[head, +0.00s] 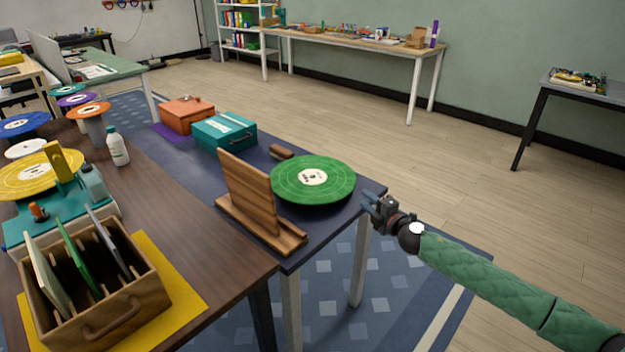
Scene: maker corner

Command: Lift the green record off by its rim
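The green record (325,175) with a white label lies flat, slightly raised, near the right end of the dark-topped table; what it rests on is hidden beneath it. My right gripper (372,204) is just off the table's right edge, to the right of the record and a little below it in the picture. It points towards the record and is apart from it. Its fingers look spread with nothing between them. My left gripper is not in view.
A wooden stand (250,195) stands close to the record's left side. A small brown block (281,152) lies behind it. Teal (224,131) and orange (187,114) boxes sit farther back. A wooden crate (110,310) is at lower left. Floor right of the table is clear.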

